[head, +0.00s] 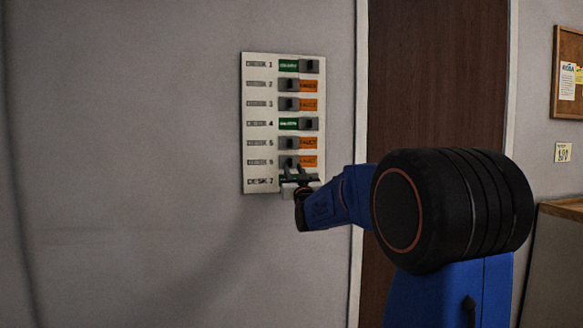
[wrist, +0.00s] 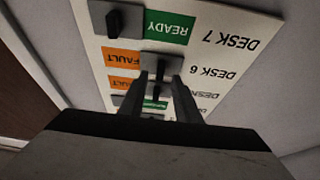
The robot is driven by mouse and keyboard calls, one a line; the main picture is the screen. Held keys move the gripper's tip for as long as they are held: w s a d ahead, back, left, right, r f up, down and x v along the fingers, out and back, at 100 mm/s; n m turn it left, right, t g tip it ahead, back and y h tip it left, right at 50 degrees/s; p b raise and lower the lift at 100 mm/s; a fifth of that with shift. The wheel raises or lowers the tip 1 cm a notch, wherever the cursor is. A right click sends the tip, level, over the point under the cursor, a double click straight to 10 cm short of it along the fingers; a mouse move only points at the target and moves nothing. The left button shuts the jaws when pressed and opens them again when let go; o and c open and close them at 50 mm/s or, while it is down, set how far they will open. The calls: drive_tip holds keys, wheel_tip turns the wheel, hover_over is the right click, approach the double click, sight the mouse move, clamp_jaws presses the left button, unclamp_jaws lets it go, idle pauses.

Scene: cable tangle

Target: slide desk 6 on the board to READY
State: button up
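The white board (head: 258,125) hangs on the grey wall with labelled desk rows. The desk 6 slider (head: 289,162) sits at the left of its slot, with an orange FAULT label showing to its right. In the wrist view, where the board appears upside down, the desk 6 slider (wrist: 161,63) is just beyond my fingertips, with FAULT to its left. My gripper (head: 297,177) is at the board's lower end, by rows 6 and 7. In the wrist view, my gripper (wrist: 156,78) has its fingers apart. Whether they touch the desk 6 knob is unclear.
The desk 7 slider (wrist: 117,20) is close by, beside a green READY label. Desks 1 and 4 show green; desks 2, 3 and 5 show orange. A brown door (head: 435,75) is right of the board. The wall left of the board is clear.

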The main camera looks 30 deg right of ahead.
sight(291, 163)
drive_tip(key=shift+x, duration=1.7)
drive_tip(key=shift+c, duration=0.6)
clamp_jaws()
drive_tip(key=shift+d, duration=0.1)
drive_tip(key=d, duration=0.2)
drive_tip(key=s+d, duration=0.1)
drive_tip(key=d, duration=0.2)
drive_tip(key=s+d, duration=0.1)
drive_tip(key=d, duration=0.1)
drive_tip(key=shift+s+d, duration=0.1)
drive_tip(key=shift+d, duration=0.15)
drive_tip(key=shift+o, duration=0.6)
unclamp_jaws()
drive_tip(key=shift+d, duration=0.15)
